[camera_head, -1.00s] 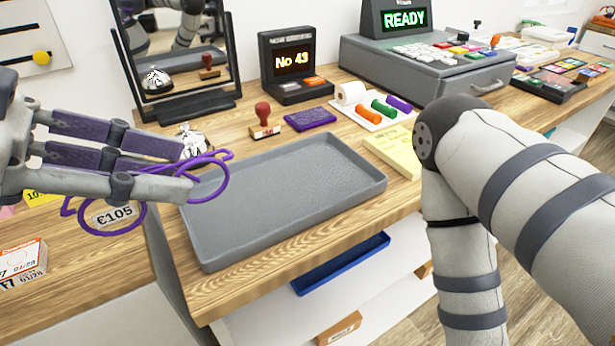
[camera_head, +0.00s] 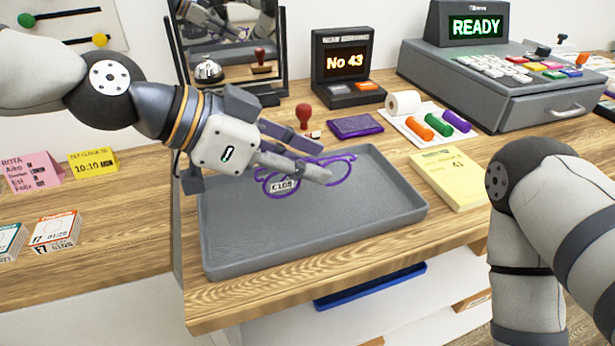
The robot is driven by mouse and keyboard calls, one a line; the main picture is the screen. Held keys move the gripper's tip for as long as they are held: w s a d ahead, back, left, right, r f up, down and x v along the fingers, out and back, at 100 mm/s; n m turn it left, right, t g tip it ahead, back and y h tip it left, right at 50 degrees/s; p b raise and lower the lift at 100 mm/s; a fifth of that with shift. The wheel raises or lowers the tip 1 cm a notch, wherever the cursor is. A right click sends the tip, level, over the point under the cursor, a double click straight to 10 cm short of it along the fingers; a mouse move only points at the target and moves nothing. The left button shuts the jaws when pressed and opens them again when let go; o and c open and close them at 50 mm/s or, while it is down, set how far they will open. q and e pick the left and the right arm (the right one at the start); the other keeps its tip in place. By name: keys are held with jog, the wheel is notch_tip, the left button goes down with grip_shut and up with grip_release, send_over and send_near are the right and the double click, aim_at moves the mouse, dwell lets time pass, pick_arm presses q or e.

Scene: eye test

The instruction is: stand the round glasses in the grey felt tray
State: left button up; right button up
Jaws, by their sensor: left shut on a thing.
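The round glasses are purple wire-rimmed ones (camera_head: 349,171) with a white price tag (camera_head: 284,186) on one lens side. My left gripper (camera_head: 314,160) is shut on them and holds them over the back half of the grey tray (camera_head: 225,255). The fingers hide part of the frame. I cannot tell whether the rims touch the tray floor. The tray is shallow, with low walls, and otherwise looks empty. My right arm comes in at the right and runs down out of the picture; its gripper is out of view.
Behind the tray stand a red-handled stamp (camera_head: 304,117), a purple pad (camera_head: 355,127), a mirror (camera_head: 222,45) and a "No 43" display (camera_head: 346,62). A yellow notepad (camera_head: 447,178) lies to its right. A blue tray (camera_head: 370,287) sits below the counter.

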pick_arm(q)
jog(key=shift+w+d+f, duration=0.15)
jog(key=shift+w+f, duration=0.05)
jog(key=shift+f, duration=0.75)
jog(key=shift+w+d+f, duration=0.1)
jog(key=shift+w+f, duration=0.05)
jog(key=shift+f, duration=0.75)
jog(key=shift+f, duration=0.15)
jog(key=o, duration=0.9)
